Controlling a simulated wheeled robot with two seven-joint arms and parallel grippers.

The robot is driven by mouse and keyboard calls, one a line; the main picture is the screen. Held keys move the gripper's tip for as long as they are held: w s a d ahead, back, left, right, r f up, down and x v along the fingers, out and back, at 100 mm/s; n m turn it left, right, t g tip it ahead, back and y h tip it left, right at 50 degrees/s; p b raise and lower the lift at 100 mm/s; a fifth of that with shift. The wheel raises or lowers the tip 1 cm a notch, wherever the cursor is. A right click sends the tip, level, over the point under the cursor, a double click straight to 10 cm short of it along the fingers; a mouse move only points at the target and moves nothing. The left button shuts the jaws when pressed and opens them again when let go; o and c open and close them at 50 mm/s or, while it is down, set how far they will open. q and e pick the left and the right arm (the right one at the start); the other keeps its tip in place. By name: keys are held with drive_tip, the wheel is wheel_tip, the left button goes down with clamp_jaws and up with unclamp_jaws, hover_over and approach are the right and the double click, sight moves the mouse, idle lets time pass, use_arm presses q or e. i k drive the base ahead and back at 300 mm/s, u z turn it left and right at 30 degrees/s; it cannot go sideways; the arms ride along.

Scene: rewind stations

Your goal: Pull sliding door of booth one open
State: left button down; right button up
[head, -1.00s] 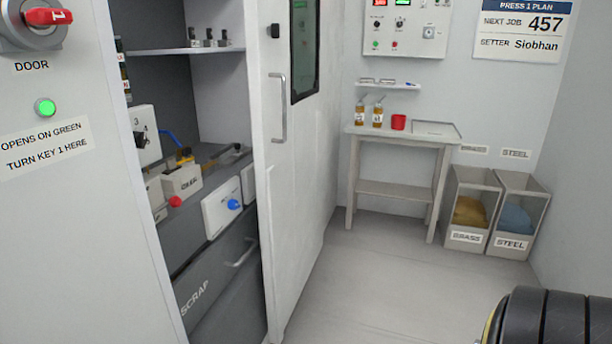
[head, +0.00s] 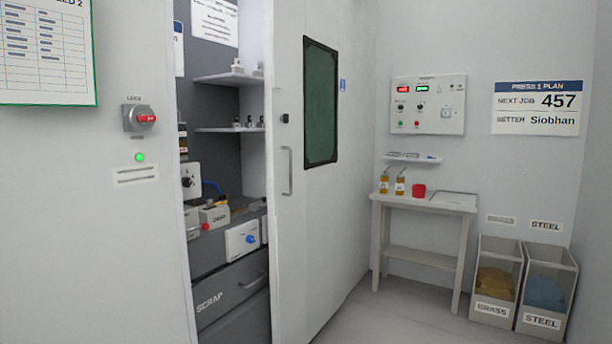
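The white sliding door (head: 318,215) of the booth stands partly open, with a tall gap on its left side. It has a vertical grey bar handle (head: 287,171) near its left edge and a dark window (head: 321,102) higher up. Through the gap show shelves, a grey scrap drawer (head: 232,296) and small boxes with knobs. On the wall left of the gap is a red rotary switch (head: 140,118) with a lit green lamp (head: 140,157) below it. Neither of my grippers is in the head view.
A small side table (head: 424,203) with bottles and a red cup stands at the right wall. Brass (head: 493,310) and steel (head: 541,320) bins stand beside it. A control panel (head: 428,104) hangs above. The floor before the table is clear.

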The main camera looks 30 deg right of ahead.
sight(307, 203)
drive_tip(key=z, duration=0.75)
drive_tip(key=i, duration=0.65)
drive_tip(key=z, duration=0.75)
drive_tip(key=i, duration=1)
drive_tip(key=u, duration=0.35)
